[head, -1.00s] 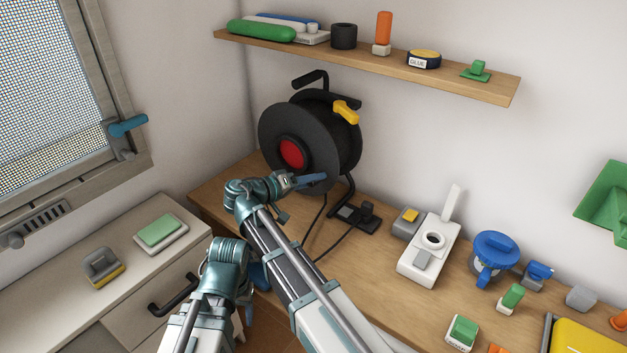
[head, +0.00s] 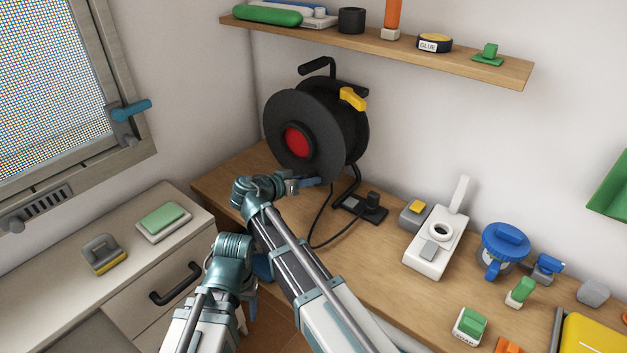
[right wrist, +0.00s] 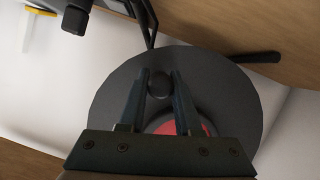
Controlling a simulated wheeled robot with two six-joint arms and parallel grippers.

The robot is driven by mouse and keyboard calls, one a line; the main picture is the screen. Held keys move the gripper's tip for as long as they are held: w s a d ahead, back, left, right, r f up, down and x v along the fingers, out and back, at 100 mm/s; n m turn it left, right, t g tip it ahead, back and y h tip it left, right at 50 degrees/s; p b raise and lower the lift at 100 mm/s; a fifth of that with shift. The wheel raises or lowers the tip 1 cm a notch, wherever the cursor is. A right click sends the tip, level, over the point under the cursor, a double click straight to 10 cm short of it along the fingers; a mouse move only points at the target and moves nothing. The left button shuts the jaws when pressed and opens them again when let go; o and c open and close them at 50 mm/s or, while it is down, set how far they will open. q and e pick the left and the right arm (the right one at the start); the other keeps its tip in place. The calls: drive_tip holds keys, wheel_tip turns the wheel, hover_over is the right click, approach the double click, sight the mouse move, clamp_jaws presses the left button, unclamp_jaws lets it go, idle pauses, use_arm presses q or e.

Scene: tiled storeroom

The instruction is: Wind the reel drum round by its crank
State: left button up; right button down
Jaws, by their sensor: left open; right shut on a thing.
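The reel drum (head: 283,112) is a black disc with a red hub (head: 297,142), upright on its stand at the back left of the wooden bench. My right gripper (head: 308,184) is at the lower edge of its front disc. In the right wrist view its fingers (right wrist: 159,88) are shut on the round black crank knob (right wrist: 159,82), in front of the drum's disc (right wrist: 232,90) beside the red hub. The crank's arm is hidden. My left gripper (head: 262,268) hangs low by the bench's front edge, open and away from the reel, partly hidden by my arms.
A black socket block (head: 365,207) with a cable lies right of the reel's foot. A white device (head: 435,245) and a blue-lidded jar (head: 505,245) stand further right. A shelf (head: 480,70) hangs above. A drawer unit (head: 60,270) stands left, under a window.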

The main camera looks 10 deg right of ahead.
drive_tip(key=shift+w+a+f+m+t+y+b, duration=0.35)
drive_tip(key=shift+w+a+f+m, duration=0.15)
drive_tip(key=shift+w+m, duration=0.1)
drive_tip(key=shift+w+a+f+m+t+y+b, duration=0.3)
drive_tip(key=shift+w+a+f+m+t+y, duration=0.1)
drive_tip(key=shift+w+a+m, duration=0.15)
drive_tip(key=shift+w+a+f+m+t+y+b, duration=0.15)
drive_tip(key=shift+w+a+m+t+b, duration=0.15)
drive_tip(key=shift+w+m, duration=0.25)
drive_tip(key=shift+w+a+f+m+t+y+b, duration=0.1)
drive_tip(key=shift+w+a+m+t, duration=0.05)
drive_tip(key=shift+w+a+m, duration=0.3)
drive_tip(key=w+a+m, duration=0.1)
drive_tip(key=w+a+m+t+y+b, duration=0.1)
drive_tip(key=shift+w+r+m+t, duration=0.2)
drive_tip(key=shift+w+m+t, duration=0.1)
drive_tip(key=shift+w+m, duration=0.1)
drive_tip(key=shift+w+a+r, duration=0.2)
drive_tip(key=shift+w+a, duration=0.05)
drive_tip(key=shift+w, duration=0.05)
drive_tip(key=shift+w+a+r, duration=0.1)
drive_tip(key=shift+w+a, duration=0.15)
drive_tip(key=shift+w, duration=0.05)
drive_tip(key=shift+p, duration=0.3)
drive_tip(key=c, duration=0.6)
unclamp_jaws()
